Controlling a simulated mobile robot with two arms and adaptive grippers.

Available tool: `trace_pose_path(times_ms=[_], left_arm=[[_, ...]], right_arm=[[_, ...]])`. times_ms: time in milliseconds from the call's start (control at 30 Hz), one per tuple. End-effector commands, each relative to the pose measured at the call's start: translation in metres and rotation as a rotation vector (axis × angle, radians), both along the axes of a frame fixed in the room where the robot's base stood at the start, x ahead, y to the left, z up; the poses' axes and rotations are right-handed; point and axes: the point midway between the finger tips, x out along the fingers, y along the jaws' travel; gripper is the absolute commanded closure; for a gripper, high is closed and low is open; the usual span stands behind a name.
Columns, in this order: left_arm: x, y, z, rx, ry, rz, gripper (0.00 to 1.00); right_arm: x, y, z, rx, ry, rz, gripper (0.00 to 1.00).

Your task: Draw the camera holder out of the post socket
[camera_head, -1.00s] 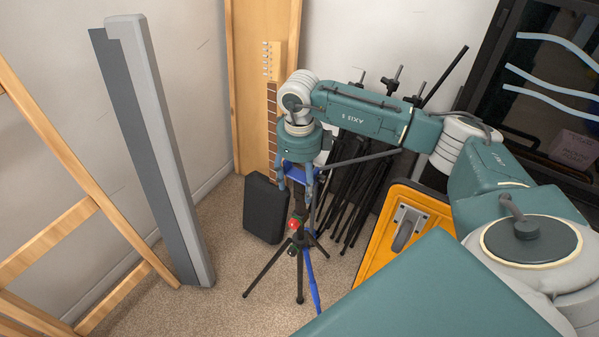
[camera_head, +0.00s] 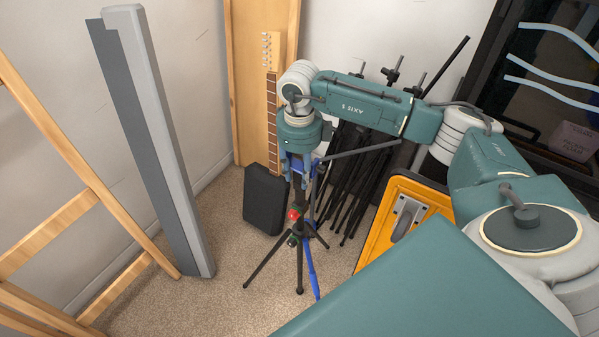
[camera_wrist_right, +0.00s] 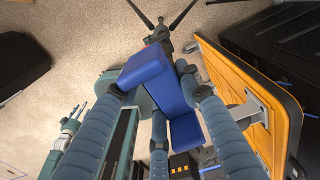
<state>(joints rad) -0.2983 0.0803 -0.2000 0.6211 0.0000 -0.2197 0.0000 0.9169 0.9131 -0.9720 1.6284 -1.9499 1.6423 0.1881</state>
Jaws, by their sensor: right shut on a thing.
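The blue camera holder (camera_wrist_right: 160,84) fills the middle of the right wrist view, between the padded fingers of my right gripper (camera_wrist_right: 165,95), which is shut on it. In the head view my right gripper (camera_head: 299,180) points down over a small black tripod (camera_head: 298,245) with a red knob, and only a bit of the blue holder (camera_head: 296,163) shows between the fingers. The dark post top with its socket (camera_wrist_right: 157,35) lies just beyond the holder in the wrist view. I cannot tell whether the holder is still seated in it.
A black box (camera_head: 265,198) stands left of the tripod. Several folded black stands (camera_head: 352,180) lean behind it, and a yellow-orange case (camera_head: 405,220) is to the right. A tall grey beam (camera_head: 165,140) and wooden frame (camera_head: 60,235) are at left. Carpet (camera_head: 215,270) is free in front.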

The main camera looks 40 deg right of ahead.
Motion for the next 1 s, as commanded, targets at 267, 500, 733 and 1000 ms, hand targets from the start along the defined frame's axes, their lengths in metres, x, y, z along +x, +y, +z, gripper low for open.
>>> trace_pose_path(times_ms=[267,500,733,1000], left_arm=[[-0.003,0.0,0.004,0.0,0.004,0.0,0.47],[-0.003,0.0,0.006,0.0,0.005,0.0,0.47],[-0.003,0.0,0.01,0.0,0.005,0.0,0.47],[-0.003,0.0,0.02,0.0,0.004,0.0,0.47]], right_arm=[[0.0,0.001,0.008,0.003,0.0,0.002,0.95],[0.0,0.002,0.012,0.003,0.0,0.002,0.95],[0.0,0.002,0.019,0.004,0.0,0.002,0.95],[0.0,0.002,0.036,0.004,-0.001,0.002,0.95]])
